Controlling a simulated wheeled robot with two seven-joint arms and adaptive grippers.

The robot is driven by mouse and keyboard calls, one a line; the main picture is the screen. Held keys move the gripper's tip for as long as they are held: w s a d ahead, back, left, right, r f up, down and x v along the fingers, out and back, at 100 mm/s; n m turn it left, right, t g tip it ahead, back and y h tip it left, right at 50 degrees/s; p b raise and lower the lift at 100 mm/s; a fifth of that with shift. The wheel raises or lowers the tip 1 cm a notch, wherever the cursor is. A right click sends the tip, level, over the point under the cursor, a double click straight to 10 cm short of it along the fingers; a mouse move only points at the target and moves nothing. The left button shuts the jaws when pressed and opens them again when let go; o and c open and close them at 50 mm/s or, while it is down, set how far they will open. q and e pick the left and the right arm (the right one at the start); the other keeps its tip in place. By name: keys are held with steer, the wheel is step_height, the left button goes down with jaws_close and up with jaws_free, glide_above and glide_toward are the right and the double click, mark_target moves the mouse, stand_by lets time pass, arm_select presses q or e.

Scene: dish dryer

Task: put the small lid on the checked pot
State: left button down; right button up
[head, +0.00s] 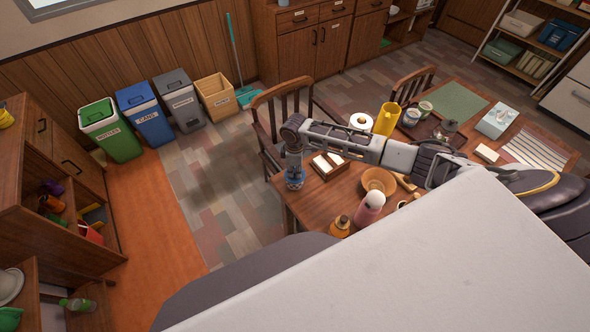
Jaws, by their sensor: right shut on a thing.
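My right arm reaches in from the right across the table, and my right gripper (294,178) points down near the table's left end, by the chair. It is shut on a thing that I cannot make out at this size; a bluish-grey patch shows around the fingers. I cannot pick out the small lid or the checked pot. A large pale surface in front hides the near part of the view. My left gripper is not in view.
The wooden table (318,203) carries a yellow pitcher (387,118), a paper roll (361,121), a wooden bowl (379,180), a pink-and-white item (370,207), an orange bottle (339,227) and a tissue box (497,120). A chair (285,115) stands behind. Bins (150,115) line the wall.

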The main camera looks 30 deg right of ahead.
stand_by(0.5)
stand_by(0.3)
steer(key=o, duration=1.4)
steer(key=shift+r+p, duration=0.15)
steer(key=shift+p, duration=0.2)
steer(key=shift+r+p, duration=2.25)
steer(key=shift+p, duration=0.3)
steer(key=shift+r, duration=1.1)
steer(key=shift+c, duration=0.4)
